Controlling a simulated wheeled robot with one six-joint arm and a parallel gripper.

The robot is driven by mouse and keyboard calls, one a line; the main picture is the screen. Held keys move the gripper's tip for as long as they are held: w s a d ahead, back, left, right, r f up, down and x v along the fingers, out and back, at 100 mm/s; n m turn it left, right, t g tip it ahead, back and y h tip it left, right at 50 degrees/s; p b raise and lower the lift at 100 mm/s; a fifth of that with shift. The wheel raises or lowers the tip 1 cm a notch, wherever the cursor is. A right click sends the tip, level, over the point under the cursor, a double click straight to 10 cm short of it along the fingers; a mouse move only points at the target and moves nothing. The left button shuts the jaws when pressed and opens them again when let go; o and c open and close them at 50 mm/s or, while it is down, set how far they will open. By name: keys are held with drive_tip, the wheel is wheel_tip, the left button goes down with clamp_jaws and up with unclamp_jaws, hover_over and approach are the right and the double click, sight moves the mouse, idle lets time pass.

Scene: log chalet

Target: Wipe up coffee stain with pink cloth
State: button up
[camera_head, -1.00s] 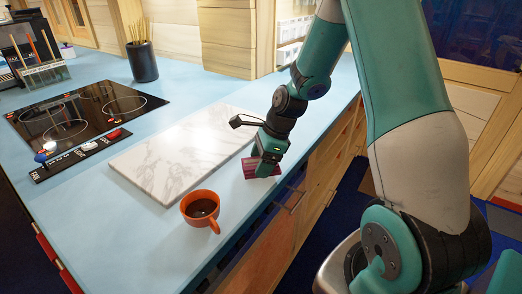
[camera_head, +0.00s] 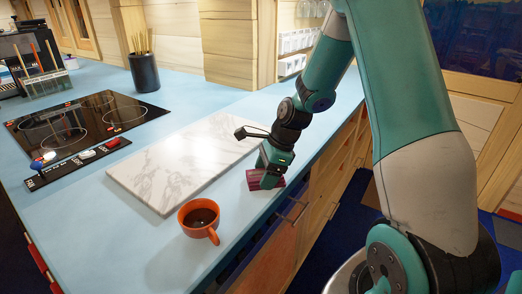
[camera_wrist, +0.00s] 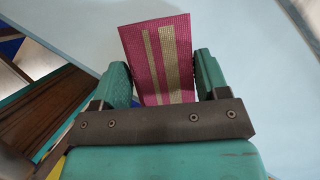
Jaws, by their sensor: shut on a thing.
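The pink cloth (camera_wrist: 155,55), striped with beige, is pinched between the two teal fingers of my gripper (camera_wrist: 162,80) in the wrist view. In the head view my gripper (camera_head: 271,180) is low at the counter's right edge, with the pink cloth (camera_head: 258,179) showing beside and behind its fingers. It looks at or just above the counter; I cannot tell if the cloth touches it. An orange cup (camera_head: 199,217) with dark coffee stands upright on the counter, left of and nearer than my gripper. I see no clear coffee stain; the gripper and cloth may hide it.
A white marble board (camera_head: 180,165) lies on the light blue counter (camera_head: 150,255) left of my gripper. Beyond it are a black cooktop (camera_head: 80,125) and a dark pot of sticks (camera_head: 144,72). The counter's right edge, above wooden drawers (camera_head: 318,185), is close to my gripper.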

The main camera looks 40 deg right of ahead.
drive_tip(key=shift+s+a+r+p, duration=0.15)
drive_tip(key=shift+a+p, duration=0.05)
drive_tip(key=shift+a, duration=0.2)
drive_tip(key=shift+s+a+r+p, duration=0.1)
drive_tip(key=shift+a+p, duration=0.1)
drive_tip(key=shift+a, duration=0.15)
drive_tip(key=shift+r+p, duration=0.55)
drive_tip(key=shift+r, duration=0.25)
wheel_tip(320, 180, up, 6)
drive_tip(key=p, duration=0.6)
drive_tip(key=shift+d, duration=0.1)
drive_tip(key=shift+f, duration=0.1)
drive_tip(key=shift+p, duration=0.4)
drive_tip(key=r+p, duration=0.1)
drive_tip(key=p, duration=0.2)
drive_tip(key=shift+w, duration=0.1)
drive_tip(key=p, duration=0.3)
drive_tip(key=shift+f, duration=0.1)
drive_tip(key=shift+f+p, duration=0.1)
drive_tip(key=shift+p, duration=0.5)
